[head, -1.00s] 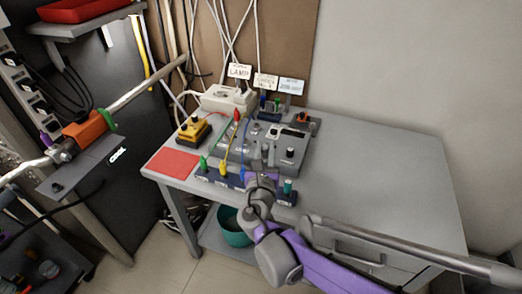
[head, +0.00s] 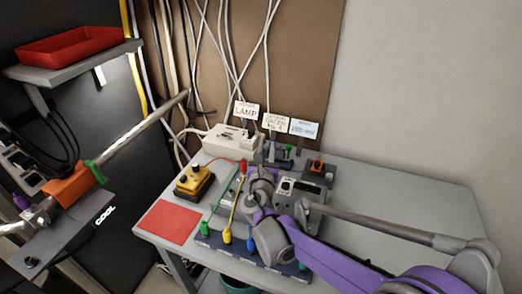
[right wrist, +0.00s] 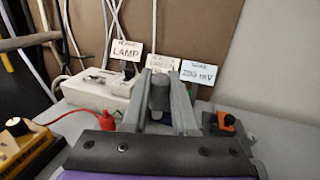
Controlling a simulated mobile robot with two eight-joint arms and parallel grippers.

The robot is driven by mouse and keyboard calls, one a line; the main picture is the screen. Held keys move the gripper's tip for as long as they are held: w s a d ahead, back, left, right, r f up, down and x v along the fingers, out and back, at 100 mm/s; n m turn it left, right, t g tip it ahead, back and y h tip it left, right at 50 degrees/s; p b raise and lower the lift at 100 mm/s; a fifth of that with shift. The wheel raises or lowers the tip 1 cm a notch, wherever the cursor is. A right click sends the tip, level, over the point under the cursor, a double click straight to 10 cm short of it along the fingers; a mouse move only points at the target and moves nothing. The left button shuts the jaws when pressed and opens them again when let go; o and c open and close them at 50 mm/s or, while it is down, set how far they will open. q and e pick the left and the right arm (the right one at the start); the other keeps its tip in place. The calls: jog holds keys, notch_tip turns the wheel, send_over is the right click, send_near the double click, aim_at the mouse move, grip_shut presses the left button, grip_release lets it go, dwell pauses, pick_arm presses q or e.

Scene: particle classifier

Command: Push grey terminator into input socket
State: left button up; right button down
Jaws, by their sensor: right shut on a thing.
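My right gripper (head: 262,178) is over the grey instrument (head: 312,193) on the table. In the right wrist view its two grey fingers (right wrist: 160,105) are shut on the grey terminator (right wrist: 158,92), a short grey cylinder that stands between them. The gripper and arm cover part of the instrument in the head view. I cannot make out the input socket, or whether the terminator touches it.
A red lead (right wrist: 107,122) is left of the fingers. A white power strip (head: 232,140) and label cards (head: 275,122) stand behind. A yellow box (head: 194,181), a red mat (head: 168,222) and a dark rack (head: 262,258) with coloured plugs lie around. The table's right side (head: 420,190) is clear.

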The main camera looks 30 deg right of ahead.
jog(key=shift+s, duration=0.1)
jog(key=shift+f+b, duration=1.8)
jog(key=shift+f, duration=1.1)
jog(key=shift+f+b, duration=0.65)
jog(key=shift+f, duration=0.6)
jog(key=shift+s+a+f, duration=0.1)
jog(key=shift+f, duration=0.2)
